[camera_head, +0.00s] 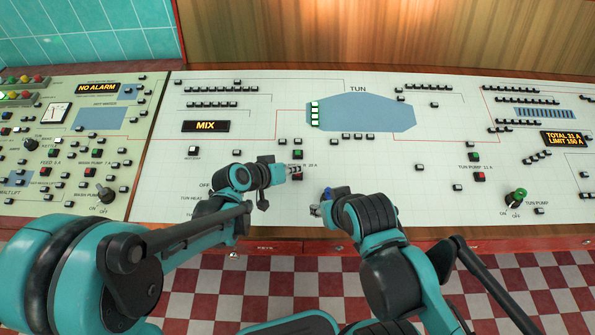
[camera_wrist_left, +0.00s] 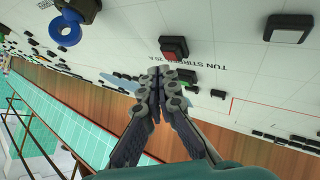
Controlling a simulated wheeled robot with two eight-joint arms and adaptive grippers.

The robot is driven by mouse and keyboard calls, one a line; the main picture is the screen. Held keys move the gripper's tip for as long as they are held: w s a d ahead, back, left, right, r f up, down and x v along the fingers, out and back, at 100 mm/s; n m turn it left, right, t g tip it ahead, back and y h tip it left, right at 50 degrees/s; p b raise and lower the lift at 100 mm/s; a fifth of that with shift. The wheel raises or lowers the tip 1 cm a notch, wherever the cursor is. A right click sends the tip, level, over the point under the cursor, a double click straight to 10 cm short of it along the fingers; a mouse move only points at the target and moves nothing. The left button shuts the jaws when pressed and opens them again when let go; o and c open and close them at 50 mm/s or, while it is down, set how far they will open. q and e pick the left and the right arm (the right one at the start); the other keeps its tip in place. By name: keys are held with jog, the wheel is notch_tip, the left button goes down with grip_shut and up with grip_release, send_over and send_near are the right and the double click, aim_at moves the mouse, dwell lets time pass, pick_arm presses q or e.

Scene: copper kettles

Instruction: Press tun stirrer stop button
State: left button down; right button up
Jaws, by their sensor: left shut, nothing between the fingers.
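The tun stirrer stop button, red in a black frame, shows in the left wrist view (camera_wrist_left: 174,46) beside the lettering "TUN STIRRER". A green button (camera_wrist_left: 186,75) sits on the other side of that lettering, partly behind my fingers. My left gripper (camera_head: 299,171) is shut and empty over the panel at these buttons. It also shows in the left wrist view (camera_wrist_left: 165,76), with its tips close to the red button in the picture; I see no clear contact. My right gripper (camera_head: 316,210) is low over the panel's front edge, and its fingers are too small to judge.
A blue knob (camera_head: 327,192) stands beside my right gripper; it also shows in the left wrist view (camera_wrist_left: 66,32). The white panel (camera_head: 240,145) carries the blue tun shape (camera_head: 365,112) and a "MIX" display (camera_head: 205,126).

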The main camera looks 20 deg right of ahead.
pick_arm(q)
jog(key=shift+r, duration=0.1)
jog(key=r+p, duration=0.2)
jog(key=s+r+p, duration=0.1)
jog(key=r, duration=0.1)
jog(key=shift+a+r+p, duration=0.15)
jog(key=shift+r+p, duration=0.2)
dwell(0.8)
